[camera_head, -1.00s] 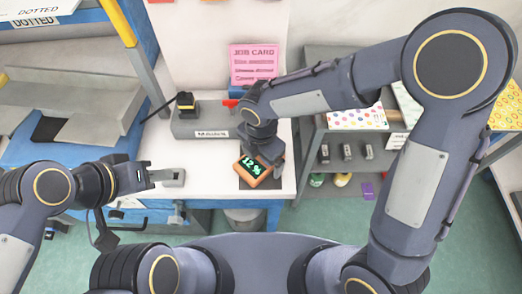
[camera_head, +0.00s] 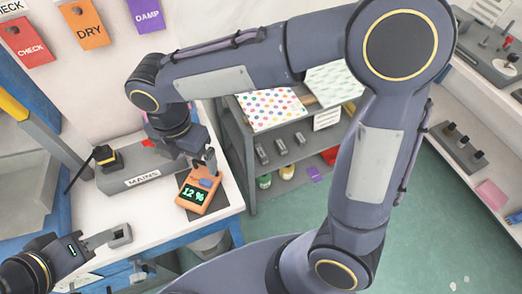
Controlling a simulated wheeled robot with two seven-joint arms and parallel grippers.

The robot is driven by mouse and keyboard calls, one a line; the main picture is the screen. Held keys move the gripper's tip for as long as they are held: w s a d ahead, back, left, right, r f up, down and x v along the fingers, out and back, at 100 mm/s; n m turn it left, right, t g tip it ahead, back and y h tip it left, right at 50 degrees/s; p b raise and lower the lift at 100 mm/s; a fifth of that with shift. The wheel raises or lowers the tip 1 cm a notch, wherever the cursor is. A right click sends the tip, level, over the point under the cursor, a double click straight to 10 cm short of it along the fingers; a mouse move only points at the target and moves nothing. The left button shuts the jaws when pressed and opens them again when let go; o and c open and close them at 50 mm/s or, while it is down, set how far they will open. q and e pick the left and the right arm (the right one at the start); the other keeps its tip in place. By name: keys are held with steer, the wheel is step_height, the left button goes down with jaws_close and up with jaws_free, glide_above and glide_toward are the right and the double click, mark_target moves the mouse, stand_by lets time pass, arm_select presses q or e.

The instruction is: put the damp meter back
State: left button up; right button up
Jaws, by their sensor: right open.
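The damp meter (camera_head: 188,206) is an orange handheld box with a dark screen reading "12 %" in green and a blue part at its top. It lies on a black mat (camera_head: 226,206) near the bench's front right corner. My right gripper (camera_head: 209,162) is open at the meter's far end, pointing down. Whether its fingers touch the meter is unclear. My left gripper (camera_head: 121,236) is over the bench's front edge at lower left, away from the meter. Its finger gap cannot be made out.
CHECK, DRY (camera_head: 84,26) and DAMP (camera_head: 146,16) cards hang on the wall. A grey shelf unit (camera_head: 236,150) stands right of the bench. Clear green floor (camera_head: 440,240) lies farther right.

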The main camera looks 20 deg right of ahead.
steer(key=s+d+r+m+t+y, duration=0.1)
steer(key=s+d+r+m, duration=0.1)
steer(key=d+m, duration=0.5)
steer(key=s+d+r+m+t+y, duration=0.1)
steer(key=s+d+m+y, duration=0.1)
steer(key=d+m, duration=0.5)
steer(key=s+d+f+m+t, duration=0.1)
steer(key=s+d+m+t, duration=0.2)
steer(key=m, duration=1.1)
steer(key=s+d, duration=0.3)
steer(key=s, duration=0.2)
steer(key=shift+d+m+t+y, duration=0.2)
steer(key=shift+m+t+y, duration=0.1)
steer(key=shift+m+y, duration=0.1)
steer(key=shift+f, duration=0.1)
steer(key=shift+c, duration=0.4)
